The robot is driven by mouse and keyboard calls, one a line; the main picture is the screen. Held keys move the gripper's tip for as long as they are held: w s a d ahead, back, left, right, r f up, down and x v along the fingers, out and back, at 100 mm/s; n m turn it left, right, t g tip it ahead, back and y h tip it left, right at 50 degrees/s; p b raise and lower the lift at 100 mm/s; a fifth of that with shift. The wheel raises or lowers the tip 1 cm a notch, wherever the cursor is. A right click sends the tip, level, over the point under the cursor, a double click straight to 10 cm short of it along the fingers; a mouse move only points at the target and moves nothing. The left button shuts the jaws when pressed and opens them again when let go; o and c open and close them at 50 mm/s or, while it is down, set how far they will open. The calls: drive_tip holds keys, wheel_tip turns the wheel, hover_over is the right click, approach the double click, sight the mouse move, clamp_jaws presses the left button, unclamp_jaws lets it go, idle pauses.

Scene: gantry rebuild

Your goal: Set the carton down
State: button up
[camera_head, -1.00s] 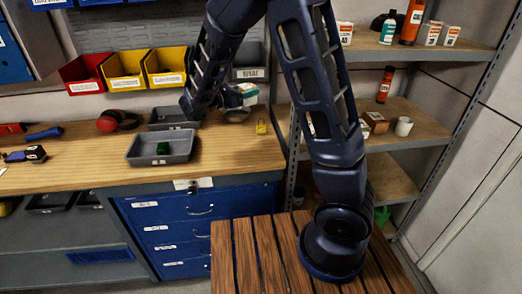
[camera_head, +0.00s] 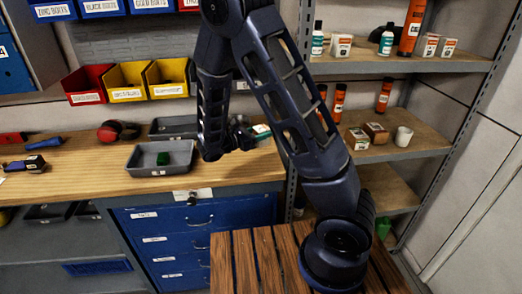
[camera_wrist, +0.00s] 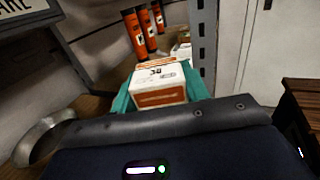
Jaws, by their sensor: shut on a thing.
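My gripper (camera_head: 255,133) is shut on a small white and orange carton (camera_wrist: 158,88). In the wrist view its teal fingers sit on both sides of the carton, and the dark palm hides the carton's lower part. In the head view only a small part of the carton (camera_head: 262,130) shows, near the right end of the workbench (camera_head: 225,170) and left of the shelf unit. The carton appears held above the surface; its exact height cannot be told.
The middle shelf (camera_head: 410,131) holds orange bottles (camera_head: 338,103), small boxes (camera_head: 357,138) and a white cup (camera_head: 403,136), with bare room at its front. A shelf post (camera_wrist: 203,45) stands close by. A grey tray (camera_head: 160,171) with a green block is on the bench.

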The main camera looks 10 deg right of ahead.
drive_tip(key=shift+f, duration=4)
drive_tip(key=o, duration=1.1)
drive_tip(key=shift+f, duration=0.15)
drive_tip(key=shift+c, duration=0.2)
drive_tip(key=shift+a, duration=0.1)
drive_tip(key=v, duration=1.1)
drive_tip(key=shift+s+a, duration=0.15)
drive_tip(key=shift+a, duration=0.25)
